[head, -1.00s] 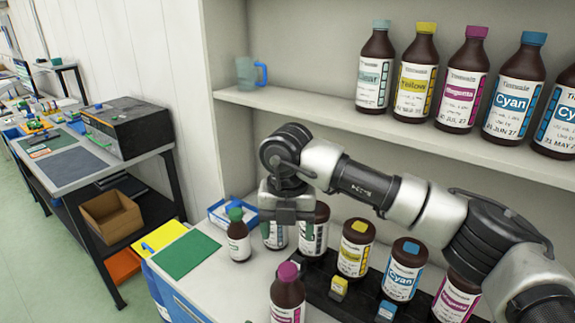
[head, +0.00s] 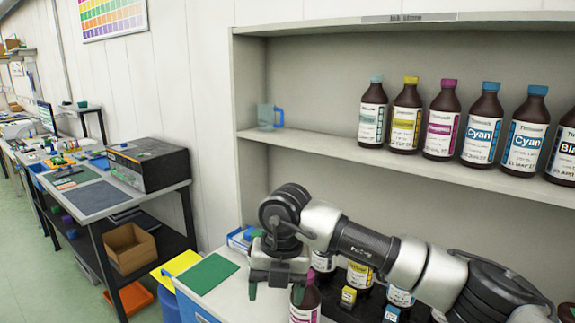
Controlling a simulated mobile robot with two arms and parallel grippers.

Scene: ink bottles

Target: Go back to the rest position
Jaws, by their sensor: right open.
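My right gripper (head: 276,291) hangs over the counter, pointing down, with its two green-tipped fingers apart and nothing seen between them. My right arm comes in from the lower right and reaches across the counter bottles. A brown bottle with a magenta label (head: 305,307) stands just right of the fingers, partly hidden by the gripper. A bit of green (head: 256,233) shows behind the wrist; I cannot tell if it is a bottle cap. My left gripper is not in view.
Several brown ink bottles, one with a cyan label (head: 481,130), stand on the shelf (head: 330,146) beside a blue-handled cup (head: 266,117). A yellow-labelled bottle (head: 359,275) is partly behind my arm. A green mat (head: 207,274) lies left of the gripper. A side bench (head: 95,198) stands at left.

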